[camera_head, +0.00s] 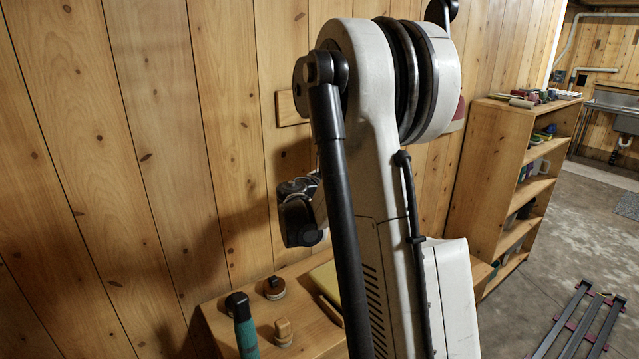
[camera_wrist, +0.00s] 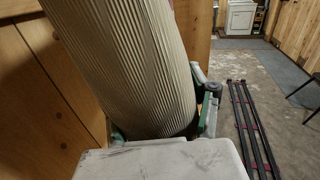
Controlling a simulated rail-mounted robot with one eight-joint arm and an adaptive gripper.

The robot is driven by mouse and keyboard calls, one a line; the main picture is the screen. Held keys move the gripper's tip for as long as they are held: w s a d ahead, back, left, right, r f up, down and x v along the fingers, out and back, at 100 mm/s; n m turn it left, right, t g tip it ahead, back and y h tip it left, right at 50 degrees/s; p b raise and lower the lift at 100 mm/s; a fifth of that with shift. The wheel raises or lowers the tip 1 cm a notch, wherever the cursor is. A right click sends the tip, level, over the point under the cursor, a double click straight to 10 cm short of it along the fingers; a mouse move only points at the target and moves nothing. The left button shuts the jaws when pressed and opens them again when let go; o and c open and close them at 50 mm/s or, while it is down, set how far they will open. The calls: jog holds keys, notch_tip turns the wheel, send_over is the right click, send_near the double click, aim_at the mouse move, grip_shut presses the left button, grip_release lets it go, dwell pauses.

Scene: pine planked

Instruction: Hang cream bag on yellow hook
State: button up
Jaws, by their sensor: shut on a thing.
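The cream bag (camera_wrist: 135,65), a ribbed beige shape, fills the upper middle of the wrist view. My gripper (camera_wrist: 160,128) is shut on it, with a green-and-grey finger at its right and a little green showing at its lower left. The bag leans up and to the left from the fingers. In the head view my own arm covers the middle, and the gripper and bag cannot be made out. No yellow hook can be made out in either view. A wooden board (camera_head: 290,108) on the plank wall is partly behind my arm.
A wooden bench top (camera_head: 301,335) at the wall holds a teal-and-black bottle (camera_head: 244,330), a dark round knob-like piece (camera_head: 274,288) and a small wooden piece (camera_head: 283,332). A filled wooden shelf (camera_head: 480,165) stands right. Dark rails (camera_head: 580,325) lie on the floor.

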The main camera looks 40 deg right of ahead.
jog(key=w+a+f+m+g, duration=0.2)
jog(key=w+a+f+g, duration=0.15)
jog(key=a+g, duration=0.2)
jog(key=w+f+p, duration=0.1)
jog(key=w+f, duration=0.1)
jog(key=w, duration=0.7)
jog(key=shift+d+f+p, duration=0.2)
jog(key=shift+f+p, duration=0.1)
jog(key=shift+p, duration=0.1)
dwell(0.8)
jog(key=shift+t, duration=0.25)
dwell(0.5)
jog(key=o, duration=1.5)
jog(key=shift+a, duration=0.1)
jog(key=w+a, duration=0.1)
jog(key=a, duration=1)
jog(key=shift+a, duration=0.4)
